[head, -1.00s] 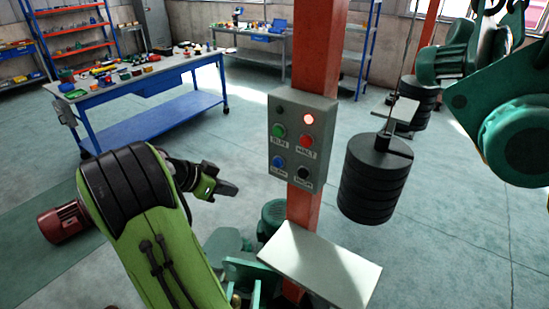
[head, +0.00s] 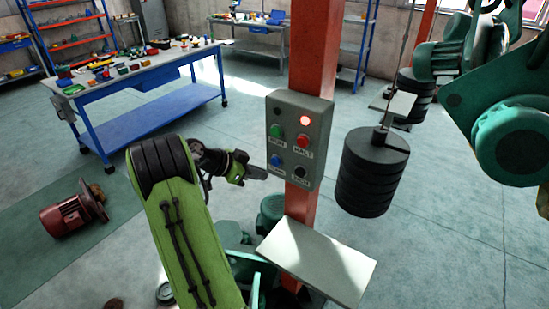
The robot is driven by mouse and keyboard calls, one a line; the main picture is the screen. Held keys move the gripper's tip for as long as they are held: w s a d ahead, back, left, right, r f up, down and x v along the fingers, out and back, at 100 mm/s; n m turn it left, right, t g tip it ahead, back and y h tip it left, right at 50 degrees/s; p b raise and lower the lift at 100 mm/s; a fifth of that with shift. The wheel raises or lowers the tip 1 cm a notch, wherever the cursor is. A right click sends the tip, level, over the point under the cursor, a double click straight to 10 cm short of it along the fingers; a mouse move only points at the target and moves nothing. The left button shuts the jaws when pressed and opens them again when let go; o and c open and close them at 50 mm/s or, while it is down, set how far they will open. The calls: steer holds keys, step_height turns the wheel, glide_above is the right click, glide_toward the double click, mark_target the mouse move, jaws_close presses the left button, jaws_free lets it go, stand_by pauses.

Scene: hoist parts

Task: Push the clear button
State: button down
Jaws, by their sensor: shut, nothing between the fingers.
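A grey control box (head: 318,150) is fixed to an orange-red post. It has a green button (head: 276,131) and a red button (head: 303,140) in the middle row, and a blue button (head: 276,160) and a black button (head: 301,171) below. The labels are small; the red one reads HALT, and the blue one's is too blurred to read surely. My gripper (head: 262,173) is shut and empty. It appears just left of and slightly below the blue button; I cannot tell whether it touches the box.
A red lamp (head: 305,120) is lit on the box; a dark lamp sits beside it. A pale plate (head: 317,262) juts out below the box. Black stacked weights (head: 370,175) hang to the right. A red motor (head: 70,216) lies on the floor at left.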

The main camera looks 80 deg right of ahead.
mark_target(276, 162)
steer(key=shift+s+d, duration=0.25)
steer(key=shift+d, duration=0.4)
steer(key=shift+s+d, duration=0.25)
steer(key=shift+d, duration=0.35)
steer(key=shift+d, duration=0.1)
stand_by(1.0)
steer(key=shift+s+d, duration=0.2)
steer(key=shift+d, duration=0.1)
steer(key=shift+s+d, duration=0.15)
steer(key=shift+d, duration=0.2)
stand_by(0.6)
steer(key=shift+w+a+b, duration=0.35)
steer(key=shift+a+b, duration=0.3)
steer(key=shift+a, duration=0.15)
